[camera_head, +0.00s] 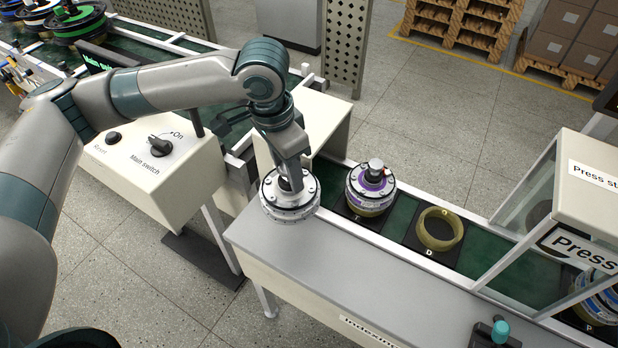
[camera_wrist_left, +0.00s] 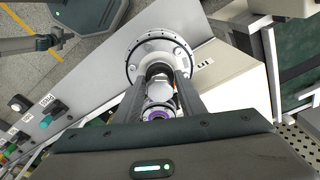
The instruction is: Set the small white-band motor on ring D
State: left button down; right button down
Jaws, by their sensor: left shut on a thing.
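My left gripper (camera_head: 288,176) points down and is shut on the shaft of a small silver motor with a whitish band (camera_head: 290,200). The motor is upright over the left end of the grey bench top; whether it touches the surface is unclear. In the left wrist view, the motor (camera_wrist_left: 158,45) shows beyond my gripper's two fingers (camera_wrist_left: 163,85). Ring D (camera_head: 448,243) is an empty yellowish ring on a dark pad on the green conveyor, right of the held motor. My right gripper is not in view.
A purple-band motor (camera_head: 371,188) stands on the conveyor between the held motor and ring D. The glass-sided press station (camera_head: 560,220) stands at right with another motor inside. A switch box (camera_head: 160,165) is at left. The grey bench top (camera_head: 370,275) is mostly clear.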

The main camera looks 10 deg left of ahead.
pick_arm(q)
jog(key=a+r+n, duration=0.1)
jog(key=a+n, duration=0.2)
jog(key=n, duration=0.1)
jog(key=a+r+n+b, duration=0.1)
jog(key=a+n, duration=0.1)
jog(key=shift+a+r+n+y, duration=0.3)
jog(key=shift+a+y, duration=0.05)
jog(key=shift+y, duration=0.05)
jog(key=shift+s+a+r+n, duration=0.1)
jog(key=shift+a+r+n, duration=0.1)
jog(key=shift+a+n, duration=0.35)
jog(key=shift+s+a+r+n, duration=0.1)
jog(key=shift+a+r+n, duration=0.15)
jog(key=shift+n, duration=0.4)
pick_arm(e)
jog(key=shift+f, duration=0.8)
pick_arm(q)
jog(key=shift+f, duration=0.1)
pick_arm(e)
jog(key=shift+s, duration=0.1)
